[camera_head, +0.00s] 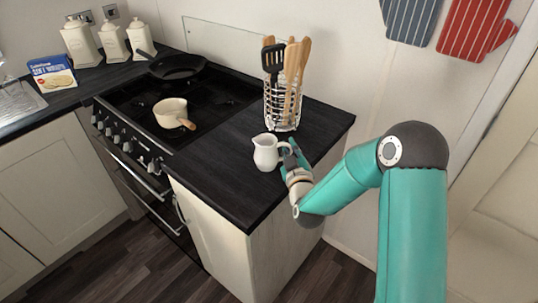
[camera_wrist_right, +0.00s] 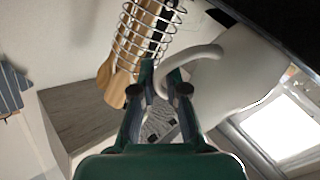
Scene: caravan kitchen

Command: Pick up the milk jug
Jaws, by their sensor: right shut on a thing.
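The white milk jug (camera_head: 266,152) is upright at the dark worktop near its front edge, with its spout to the left and its handle to the right. In the right wrist view the jug (camera_wrist_right: 240,75) fills the upper right, and its curved handle reaches between the fingers. My right gripper (camera_head: 288,150) is at the handle side of the jug; in the wrist view its fingertips (camera_wrist_right: 163,82) are closed on the handle. I cannot tell whether the jug's base touches the worktop. My left gripper is not in view.
A wire utensil holder (camera_head: 282,108) with wooden tools and a black spatula stands close behind the jug. A small cream pan (camera_head: 171,113) and a black frying pan (camera_head: 177,67) are on the hob. Bare worktop (camera_head: 212,160) lies left of the jug.

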